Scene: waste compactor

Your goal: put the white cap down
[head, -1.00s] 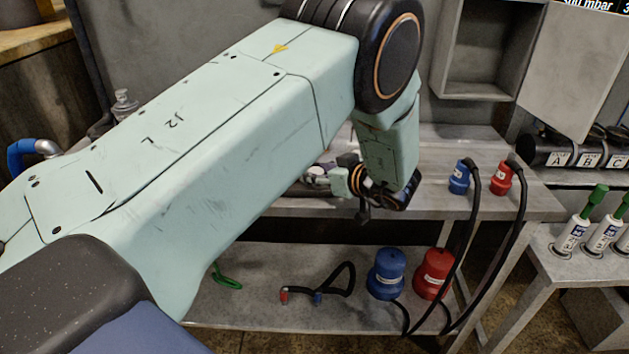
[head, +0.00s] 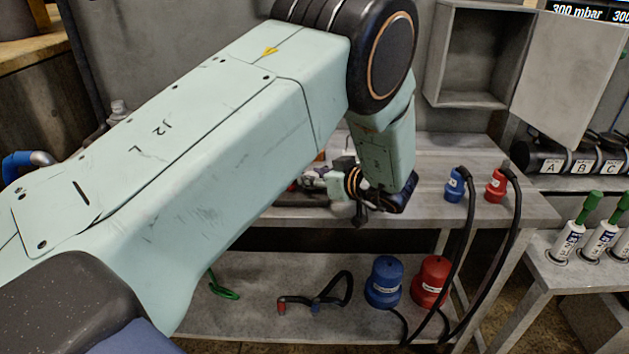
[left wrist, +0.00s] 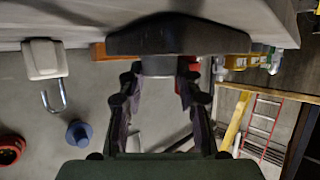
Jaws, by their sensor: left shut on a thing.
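My left gripper (left wrist: 160,72) is shut on a broad piece with a short stub, which I take to be the white cap (left wrist: 178,38). Its near side looks dark in shade in the left wrist view. The fingers hold the stub from both sides. In the head view my left gripper (head: 318,180) is small, over the rear bench, and partly hidden by my own forearm. I cannot tell there whether the cap touches the bench. My right gripper is not in view.
The grey bench (head: 440,150) carries a blue plug (head: 455,186) and a red plug (head: 495,186) with black cables on the right. The lower shelf (head: 250,315) holds a blue canister (head: 384,283) and a red one (head: 431,283). An open wall box (head: 478,98) hangs above.

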